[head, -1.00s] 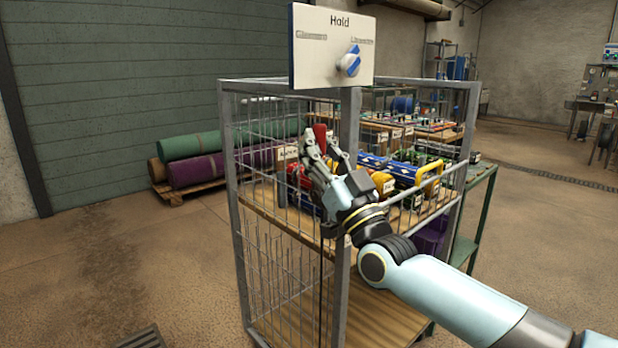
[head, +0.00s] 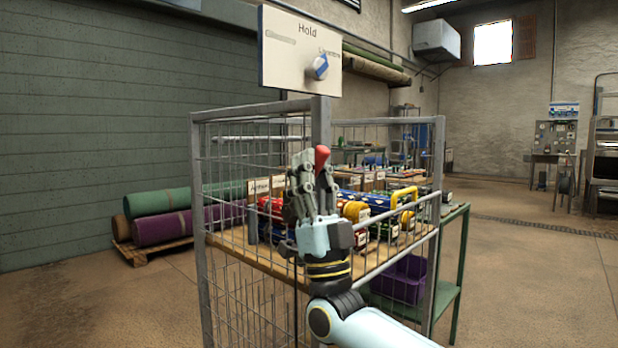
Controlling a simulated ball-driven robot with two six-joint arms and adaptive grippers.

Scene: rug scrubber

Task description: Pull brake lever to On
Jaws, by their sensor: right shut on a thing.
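The brake lever appears to be the thing with the red knob (head: 322,156) at the front corner of the wire cage trolley. My right gripper (head: 312,172) is shut on it, with the fingers pointing up and the red knob showing between and just above the fingertips. The lever's shaft and pivot are hidden behind the fingers. No On marking can be read on it. My left gripper is not in view.
The cage trolley (head: 320,118) has a wooden shelf with red, blue and yellow tools. A sign reading Hold (head: 295,52) with a blue-and-white knob stands above the post. Rolled rugs (head: 160,215) lie on a pallet at left. Floor is clear at right.

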